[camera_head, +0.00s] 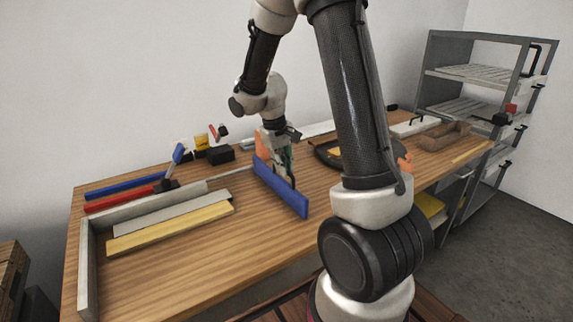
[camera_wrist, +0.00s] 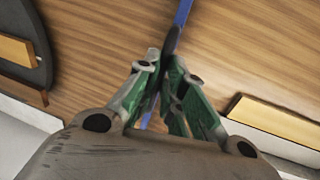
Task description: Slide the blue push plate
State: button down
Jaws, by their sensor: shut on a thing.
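The blue push plate (camera_head: 280,188) stands on edge on the wooden table, right of the framed corner in the camera_head view. In the camera_wrist view it shows as a thin blue strip (camera_wrist: 181,14) running up from between the fingers. My gripper (camera_head: 287,172) points down at the plate and is shut on it. In the camera_wrist view its green-padded fingers (camera_wrist: 170,85) close around a dark part at the plate; its exact shape is hard to make out.
Left of the plate lie a yellow bar (camera_head: 170,230) and a grey bar (camera_head: 172,212) inside a grey frame (camera_head: 88,262). Blue and red bars lie at the back left. A dark round tray (camera_head: 326,152) and a wooden box (camera_head: 445,135) are to the right. Bare table lies in front.

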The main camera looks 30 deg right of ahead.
jog(key=a, duration=1.9)
jog(key=shift+s, duration=0.3)
jog(key=c, duration=1.5)
grip_release()
jog(key=r, duration=0.4)
jog(key=a+r, duration=0.1)
jog(key=r, duration=0.3)
jog(key=a+r, duration=0.1)
jog(key=r, duration=0.2)
jog(key=shift+a+r, duration=0.15)
jog(key=shift+r, duration=0.25)
